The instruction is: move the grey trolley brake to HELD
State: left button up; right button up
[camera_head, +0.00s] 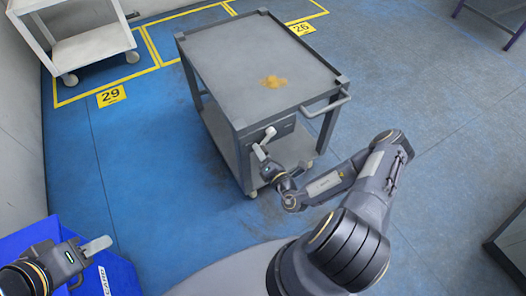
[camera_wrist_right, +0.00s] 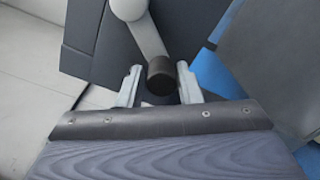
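The grey trolley (camera_head: 225,65) stands in the middle of the head view. Its brake lever (camera_head: 269,132) is a pale arm on the near side, below the top. In the right wrist view the lever (camera_wrist_right: 148,38) ends in a dark round knob (camera_wrist_right: 160,76). My right gripper (camera_head: 262,156) is at the lever. Its fingers (camera_wrist_right: 160,88) stand apart on either side of the knob, with gaps visible. No HELD marking is readable. My left gripper (camera_head: 86,262) is at the lower left, far from the trolley, with its fingers apart and nothing seen between them.
A blue bin (camera_head: 118,268) with lettering is under my left gripper. A white trolley (camera_head: 92,45) stands at the upper left by yellow floor lines and the 29 marker (camera_head: 111,96). A 26 marker (camera_head: 302,29) lies behind the grey trolley. Floor at right is mostly clear.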

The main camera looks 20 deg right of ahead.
jog(key=o, duration=0.3)
jog(key=shift+a, duration=0.2)
jog(key=shift+s+d, duration=0.1)
jog(key=shift+d, duration=0.05)
jog(key=s, duration=0.7)
jog(key=shift+s+d+p, duration=0.25)
jog(key=shift+s+p, duration=0.05)
jog(key=shift+r, duration=0.15)
